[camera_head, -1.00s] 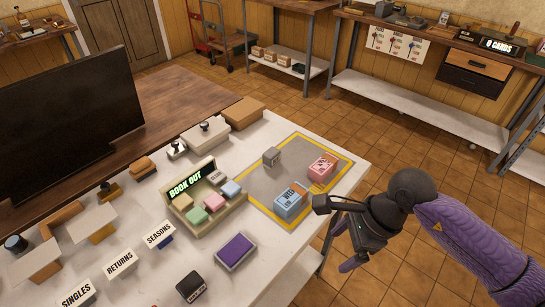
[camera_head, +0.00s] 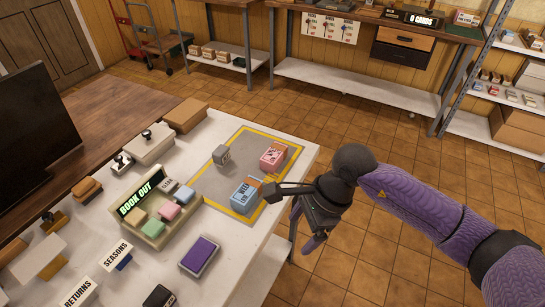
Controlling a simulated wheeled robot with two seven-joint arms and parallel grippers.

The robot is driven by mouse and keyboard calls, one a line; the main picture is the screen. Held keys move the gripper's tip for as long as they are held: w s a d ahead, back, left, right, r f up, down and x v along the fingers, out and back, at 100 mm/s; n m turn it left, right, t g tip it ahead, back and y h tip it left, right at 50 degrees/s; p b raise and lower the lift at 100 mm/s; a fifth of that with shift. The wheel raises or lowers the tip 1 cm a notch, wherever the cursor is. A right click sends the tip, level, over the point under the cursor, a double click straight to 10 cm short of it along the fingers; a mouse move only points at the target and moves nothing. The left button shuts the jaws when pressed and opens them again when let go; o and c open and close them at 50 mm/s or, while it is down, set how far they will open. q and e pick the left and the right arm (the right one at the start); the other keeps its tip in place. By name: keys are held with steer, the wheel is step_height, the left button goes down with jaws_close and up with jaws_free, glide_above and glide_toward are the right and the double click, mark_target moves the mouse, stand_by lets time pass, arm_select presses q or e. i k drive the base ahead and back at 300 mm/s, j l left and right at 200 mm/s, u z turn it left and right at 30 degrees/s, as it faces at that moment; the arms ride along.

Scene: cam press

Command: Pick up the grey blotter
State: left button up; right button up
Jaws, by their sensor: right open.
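My right gripper (camera_head: 292,217) is open and empty at the table's right edge. One finger reaches toward the blue box; the other hangs lower, past the edge. My left gripper is out of view.
The BOOK OUT tray (camera_head: 185,214) with several coloured blocks stands left of the mat. A purple pad (camera_head: 200,255) lies in front of it. A dark monitor (camera_head: 35,125) stands at the left. Tiled floor (camera_head: 385,170) is open to the right of the table.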

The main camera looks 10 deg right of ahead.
mark_target(220, 156)
steer(key=i+l+u, duration=0.15)
steer(key=u, duration=0.25)
steer(key=i+l+u, duration=0.1)
steer(key=l+u, duration=0.3)
steer(key=i+l+u, duration=0.1)
steer(key=l+u, duration=0.2)
steer(key=u, duration=0.15)
steer(key=l+u, duration=0.8)
steer(key=j, duration=0.1)
